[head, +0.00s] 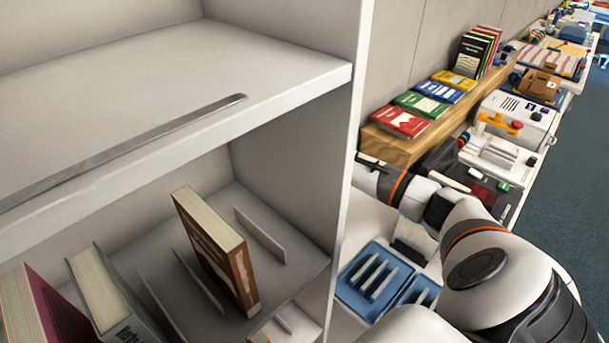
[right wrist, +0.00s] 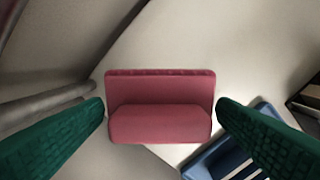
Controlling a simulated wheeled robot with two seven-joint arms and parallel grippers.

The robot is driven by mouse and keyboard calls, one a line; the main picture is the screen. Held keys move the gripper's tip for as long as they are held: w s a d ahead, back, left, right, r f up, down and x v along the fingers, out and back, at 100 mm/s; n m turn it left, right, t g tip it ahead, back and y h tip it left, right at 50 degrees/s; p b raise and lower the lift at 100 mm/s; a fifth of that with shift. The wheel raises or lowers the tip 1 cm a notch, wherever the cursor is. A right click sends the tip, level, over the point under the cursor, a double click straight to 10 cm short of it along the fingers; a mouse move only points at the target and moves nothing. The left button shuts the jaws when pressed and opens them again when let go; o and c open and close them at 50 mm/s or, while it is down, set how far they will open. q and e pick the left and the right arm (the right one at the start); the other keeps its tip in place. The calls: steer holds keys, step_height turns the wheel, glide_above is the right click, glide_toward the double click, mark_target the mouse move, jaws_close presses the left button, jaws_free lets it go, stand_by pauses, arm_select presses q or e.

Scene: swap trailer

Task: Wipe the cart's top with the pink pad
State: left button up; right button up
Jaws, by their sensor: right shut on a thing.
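The pink pad (right wrist: 160,125) is in the right wrist view, a block with a wider flat back and a thick front ridge. It sits between the two green fingers of my right gripper (right wrist: 160,108), which is shut on it. A pale surface (right wrist: 225,50) lies beyond the pad; I cannot tell whether the pad touches it. In the head view my right arm reaches in behind the white shelf's side panel, which hides the gripper and pad. I cannot tell for sure which surface is the cart's top. My left gripper is not in view.
A white shelf unit (head: 240,100) with upright books, one of them brown (head: 215,250), fills the left of the head view. A blue slotted tray (head: 372,285) is below my right arm; a blue tray also edges into the wrist view. Books lie on a wooden shelf (head: 395,150) behind.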

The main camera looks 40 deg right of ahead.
steer(key=shift+s+f+b, duration=0.25)
steer(key=shift+f+b, duration=0.35)
steer(key=shift+f, duration=0.45)
steer(key=shift+w+f+b, duration=0.15)
steer(key=shift+f+b, duration=0.75)
steer(key=shift+f, duration=0.9)
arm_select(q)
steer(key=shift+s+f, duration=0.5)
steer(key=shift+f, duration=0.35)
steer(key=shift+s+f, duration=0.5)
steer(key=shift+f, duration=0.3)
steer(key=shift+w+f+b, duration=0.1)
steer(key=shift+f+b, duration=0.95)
arm_select(e)
steer(key=shift+f, duration=1.05)
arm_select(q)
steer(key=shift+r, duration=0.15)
arm_select(e)
steer(key=shift+r, duration=0.1)
